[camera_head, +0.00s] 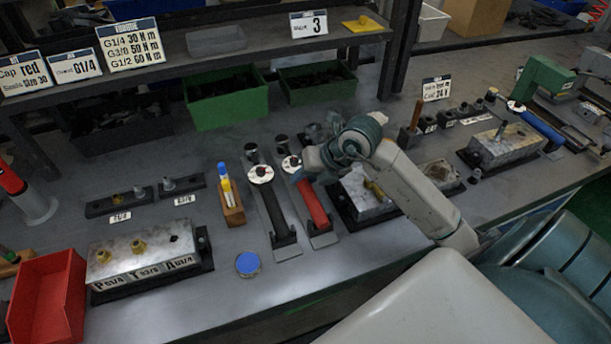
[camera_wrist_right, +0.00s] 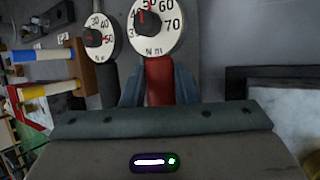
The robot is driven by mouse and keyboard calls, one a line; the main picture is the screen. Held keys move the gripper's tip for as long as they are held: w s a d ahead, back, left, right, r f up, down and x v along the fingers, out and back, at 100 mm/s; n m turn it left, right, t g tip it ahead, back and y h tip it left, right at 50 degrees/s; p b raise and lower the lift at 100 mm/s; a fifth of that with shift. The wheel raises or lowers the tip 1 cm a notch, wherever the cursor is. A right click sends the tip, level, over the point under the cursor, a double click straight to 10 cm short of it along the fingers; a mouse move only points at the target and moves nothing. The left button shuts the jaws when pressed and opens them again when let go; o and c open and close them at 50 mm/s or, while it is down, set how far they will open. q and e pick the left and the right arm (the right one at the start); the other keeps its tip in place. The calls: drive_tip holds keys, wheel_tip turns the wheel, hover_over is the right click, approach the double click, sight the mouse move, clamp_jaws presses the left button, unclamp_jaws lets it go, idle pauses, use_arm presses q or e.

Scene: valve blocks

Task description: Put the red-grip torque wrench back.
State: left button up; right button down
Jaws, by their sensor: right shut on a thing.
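The red-grip torque wrench (camera_head: 313,205) has a round white dial at its far end and a red handle. It lies lengthwise along its grey stand (camera_head: 322,241), beside the black-grip wrench (camera_head: 275,205). I cannot tell whether it rests fully in the stand. My right gripper (camera_head: 309,173) comes in from the right and is shut around the handle just below the dial. In the right wrist view the red handle (camera_wrist_right: 158,80) sits between the two blue-grey fingers (camera_wrist_right: 158,92), with the dial (camera_wrist_right: 157,24) beyond them. My left gripper is not in view.
A metal valve block (camera_head: 368,192) stands close right of the wrench, under my arm. A wooden pen holder (camera_head: 231,206) is left of the black-grip wrench. A blue round cap (camera_head: 248,264) lies in front. Another valve block (camera_head: 143,255) and a red bin (camera_head: 50,305) are at left.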

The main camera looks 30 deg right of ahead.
drive_tip(key=shift+f, duration=0.15)
drive_tip(key=c, duration=1.1)
unclamp_jaws()
drive_tip(key=shift+o, duration=0.2)
drive_tip(key=v, duration=1)
drive_tip(key=shift+s+r+b, duration=0.25)
drive_tip(key=shift+r+b, duration=0.05)
drive_tip(key=shift+b, duration=0.15)
drive_tip(key=shift+d, duration=0.1)
